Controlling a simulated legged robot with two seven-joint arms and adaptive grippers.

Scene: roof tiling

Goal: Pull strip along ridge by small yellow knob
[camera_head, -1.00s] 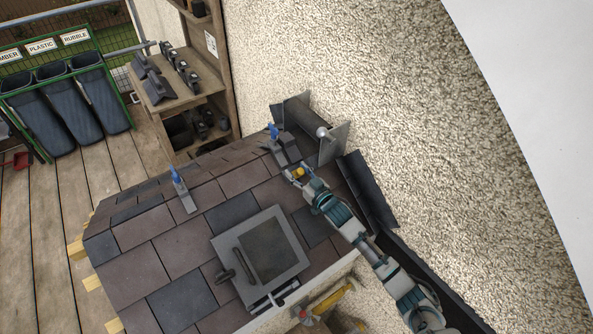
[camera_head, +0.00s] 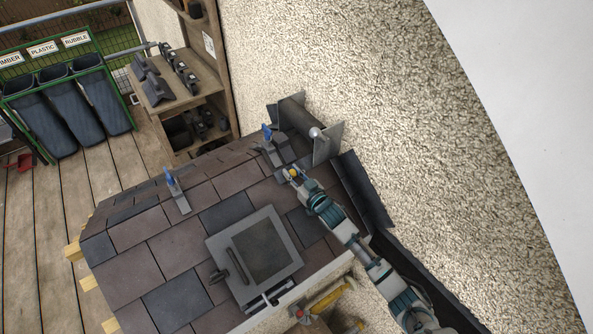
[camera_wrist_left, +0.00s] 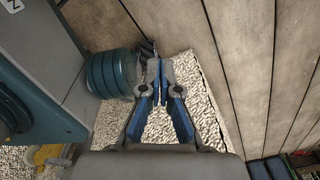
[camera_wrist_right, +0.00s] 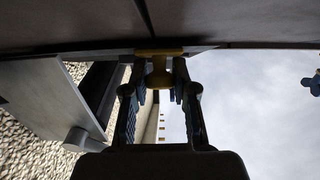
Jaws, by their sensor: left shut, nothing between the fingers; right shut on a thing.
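The small yellow knob (camera_head: 292,174) is on the roof's near slope, below the ridge's right end. My right gripper (camera_head: 296,177) is shut on the knob. In the right wrist view the yellow knob (camera_wrist_right: 160,73) sits between the fingertips, just under a dark edge; I cannot tell whether that edge is the strip. The ridge (camera_head: 215,157) slants up to the right, toward the wall. My left gripper (camera_wrist_left: 159,92) shows only in the left wrist view, shut and empty, above pebbled ground beside wooden boards.
Two blue-handled tools (camera_head: 171,181) (camera_head: 267,134) stand on the roof near the ridge. A grey roof window (camera_head: 258,250) lies on the slope. Metal flashing (camera_head: 326,143) stands against the rough wall (camera_head: 350,70). A shelf with tiles (camera_head: 165,90) and bins stand behind.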

